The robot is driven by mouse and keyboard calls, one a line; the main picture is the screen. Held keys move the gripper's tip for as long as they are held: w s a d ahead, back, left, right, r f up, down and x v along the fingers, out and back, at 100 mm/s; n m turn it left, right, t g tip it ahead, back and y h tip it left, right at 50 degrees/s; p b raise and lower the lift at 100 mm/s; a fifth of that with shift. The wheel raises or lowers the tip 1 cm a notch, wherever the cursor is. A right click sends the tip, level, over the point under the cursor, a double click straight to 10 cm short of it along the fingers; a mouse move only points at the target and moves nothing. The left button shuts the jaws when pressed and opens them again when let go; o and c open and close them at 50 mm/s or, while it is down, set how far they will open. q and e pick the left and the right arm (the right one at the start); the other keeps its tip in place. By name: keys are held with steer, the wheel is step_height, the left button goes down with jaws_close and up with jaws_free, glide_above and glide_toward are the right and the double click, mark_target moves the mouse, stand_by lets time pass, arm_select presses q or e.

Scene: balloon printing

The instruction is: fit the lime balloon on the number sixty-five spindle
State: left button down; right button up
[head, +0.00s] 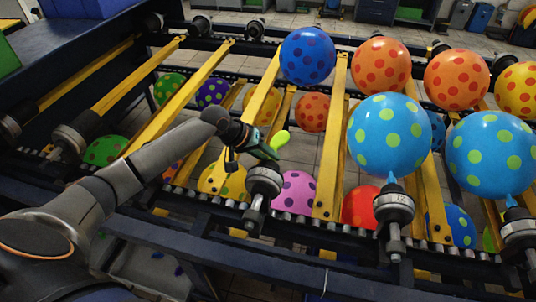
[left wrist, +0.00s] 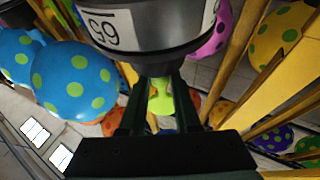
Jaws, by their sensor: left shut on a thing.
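The lime balloon (head: 279,142) is small and limp. My left gripper (head: 262,149) is shut on it, just above and behind the spindle (head: 264,179) in the head view. The spindle is a dark, ridged cylinder on the front rail with no balloon on it. In the left wrist view its white label, turned upside down, seems to read 65 (left wrist: 103,28). There the balloon (left wrist: 161,100) shows between the fingers, beyond the spindle. The spindle hides part of the fingertips, so I cannot tell whether balloon and spindle touch. My right gripper is not in view.
Blue balloons with green dots (head: 389,136) sit on the spindles to the right, one labelled 12 (head: 393,203). Yellow bars (head: 333,140) slope across the rack near my left gripper. Orange and blue balloons stand on the far row. More balloons hang below, including a pink one (head: 294,192).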

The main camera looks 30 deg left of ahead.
arm_select(q)
steer(key=shift+s, duration=0.1)
steer(key=c, duration=0.5)
jaws_free()
steer(key=shift+c, duration=0.2)
steer(key=v, duration=0.9)
steer(key=shift+d, duration=0.1)
